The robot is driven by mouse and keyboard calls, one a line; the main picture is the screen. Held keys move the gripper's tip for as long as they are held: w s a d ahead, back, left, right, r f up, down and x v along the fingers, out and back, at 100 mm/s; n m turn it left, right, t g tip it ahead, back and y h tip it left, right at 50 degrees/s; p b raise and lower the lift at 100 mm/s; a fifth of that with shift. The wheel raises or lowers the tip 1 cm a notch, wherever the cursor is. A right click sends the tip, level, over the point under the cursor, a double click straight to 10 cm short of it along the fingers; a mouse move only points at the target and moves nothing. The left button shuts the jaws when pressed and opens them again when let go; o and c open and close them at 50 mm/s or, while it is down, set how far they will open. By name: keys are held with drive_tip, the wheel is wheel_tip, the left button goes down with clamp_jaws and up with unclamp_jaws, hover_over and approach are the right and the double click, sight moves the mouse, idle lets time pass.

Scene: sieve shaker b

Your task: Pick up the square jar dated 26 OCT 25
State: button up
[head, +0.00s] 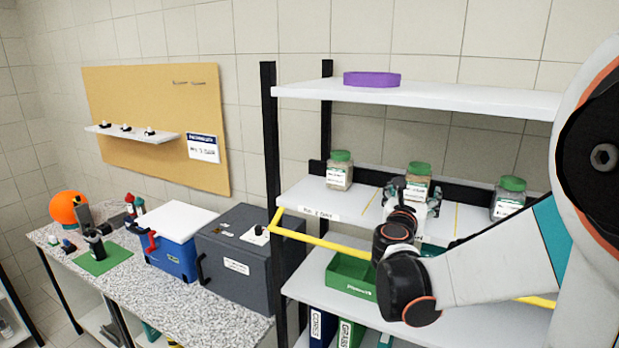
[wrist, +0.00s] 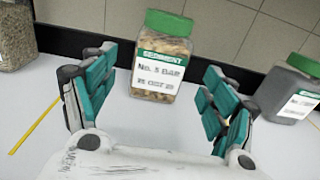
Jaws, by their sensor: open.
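Three square jars with green lids stand on the middle shelf: a left jar (head: 339,176), a middle jar (head: 418,169) and a right jar (head: 508,203). My gripper (head: 411,190) is in front of the middle jar. In the wrist view, the open fingers of my gripper (wrist: 158,97) stand left and right of the middle jar (wrist: 165,48), which is upright, a little beyond the fingertips, and not gripped. Its label reads "No. 5 BAR" with a date in OCT; the day is too blurred to read surely. The right jar's label (wrist: 300,103) is tilted and unclear.
Yellow lines on the shelf (wrist: 135,125) separate the jar places. A yellow rail (head: 325,243) runs along the shelf front, below my gripper. The upper shelf (head: 450,95) holds a purple ring (head: 371,79). A green bin (head: 350,275) sits below.

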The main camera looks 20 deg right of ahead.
sight(417, 185)
drive_tip(key=x, duration=0.6)
drive_tip(key=shift+w+d+f, duration=0.2)
drive_tip(key=shift+w+d, duration=0.05)
drive_tip(key=shift+c, duration=0.3)
drive_tip(key=c, duration=1.4)
drive_tip(key=shift+r, duration=0.1)
